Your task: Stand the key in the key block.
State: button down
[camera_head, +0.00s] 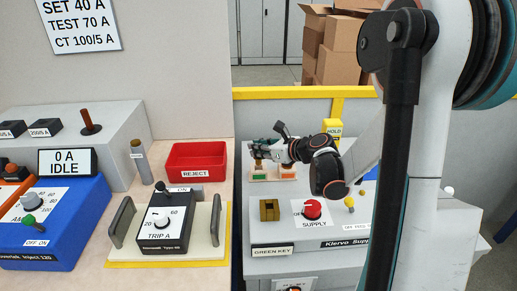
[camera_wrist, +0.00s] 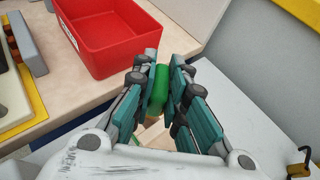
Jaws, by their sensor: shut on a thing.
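My gripper (camera_head: 262,153) is over the back of the grey supply cabinet. In the wrist view its fingers (camera_wrist: 160,85) are shut on a green key (camera_wrist: 158,92), seen nearly end-on. Just below the gripper is a pale block (camera_head: 273,179) with a green patch and an orange patch. I cannot tell whether the key touches it. A brass socket block (camera_head: 269,210) stands nearer, behind the GREEN KEY label (camera_head: 272,251).
The red REJECT tray (camera_head: 196,161) stands on the bench to the left. The red SUPPLY knob (camera_head: 312,209) and a yellow-tipped lever (camera_head: 349,204) are right of the brass block. A yellow HOLD post (camera_head: 332,128) and yellow rail (camera_head: 290,93) are behind.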

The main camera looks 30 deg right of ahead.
jog(key=shift+f+b, duration=1.75)
jog(key=shift+f, duration=0.35)
jog(key=c, duration=1.5)
grip_release()
jog(key=shift+c, duration=0.2)
